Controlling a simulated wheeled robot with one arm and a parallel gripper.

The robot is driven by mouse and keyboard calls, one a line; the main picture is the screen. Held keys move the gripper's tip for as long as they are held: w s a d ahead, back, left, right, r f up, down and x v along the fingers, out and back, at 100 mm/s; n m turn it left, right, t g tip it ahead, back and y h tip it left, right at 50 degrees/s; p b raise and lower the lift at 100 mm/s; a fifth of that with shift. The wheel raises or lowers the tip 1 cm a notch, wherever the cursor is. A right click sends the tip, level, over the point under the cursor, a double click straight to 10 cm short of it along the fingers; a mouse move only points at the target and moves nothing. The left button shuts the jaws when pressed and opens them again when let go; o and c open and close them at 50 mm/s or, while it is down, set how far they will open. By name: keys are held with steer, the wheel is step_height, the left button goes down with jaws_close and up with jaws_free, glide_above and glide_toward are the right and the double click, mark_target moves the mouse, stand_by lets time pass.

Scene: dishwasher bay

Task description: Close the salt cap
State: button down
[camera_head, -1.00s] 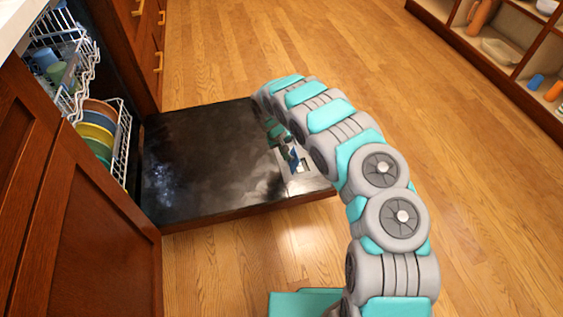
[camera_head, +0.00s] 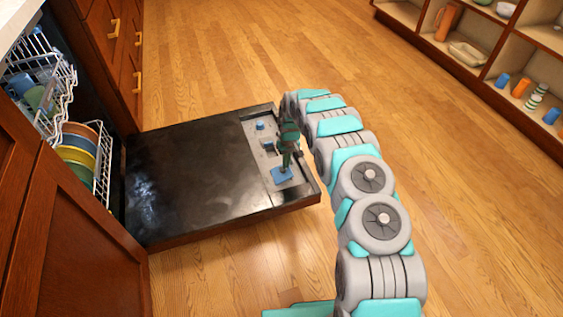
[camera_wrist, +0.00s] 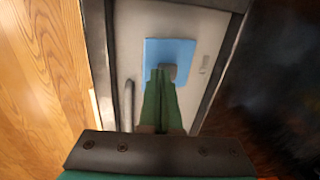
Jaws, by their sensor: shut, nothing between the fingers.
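A blue square cap (camera_head: 281,175), which I take for the salt cap, lies on the light grey panel (camera_head: 254,134) of the open dishwasher door. It looks flat against the panel in the wrist view (camera_wrist: 183,48), with a small grey knob at its near edge. My gripper (camera_head: 286,166) is shut and empty. Its green fingers (camera_wrist: 163,78) point down at the cap, with the tips at or just over the knob. They hide part of the cap's near side, and I cannot tell whether they touch it.
The dark door (camera_head: 190,180) lies open and level. A small blue piece (camera_head: 260,126) and a grey block (camera_head: 267,146) sit farther along the panel. Racks with bowls (camera_head: 78,155) stand at left. Shelves (camera_head: 480,62) stand at right. The wooden floor (camera_head: 250,50) is clear.

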steer(key=shift+w+d+f+y, duration=0.2)
steer(key=shift+d+f+y, duration=0.25)
steer(key=shift+y, duration=0.35)
steer(key=shift+d+f+g+y, duration=0.25)
steer(key=shift+g+y, duration=0.15)
steer(key=shift+y, duration=0.4)
steer(key=shift+w, duration=0.1)
steer(key=shift+d+f+b, duration=0.6)
steer(key=shift+f+b, duration=0.35)
steer(key=shift+f, duration=0.25)
